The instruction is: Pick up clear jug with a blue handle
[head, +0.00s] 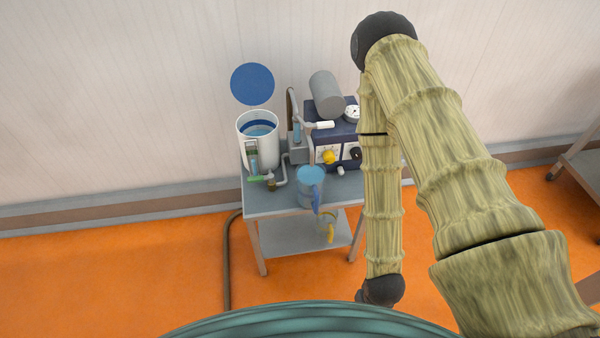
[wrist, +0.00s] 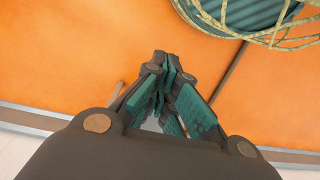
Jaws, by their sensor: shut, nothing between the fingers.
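The clear jug (head: 309,188) stands on the front edge area of the small grey table (head: 263,208), with its blue handle (head: 316,200) facing me in the head view. Its body looks see-through with a bluish tint. My gripper (wrist: 166,72) shows in the wrist view, its fingers together and empty, over the orange floor. The jug is not in the wrist view. In the head view my arm comes down to the right of the table, apart from the jug, and the gripper's fingertips cannot be made out there.
A lower shelf (head: 285,236) holds a yellow item. Orange floor (head: 120,270) is open left.

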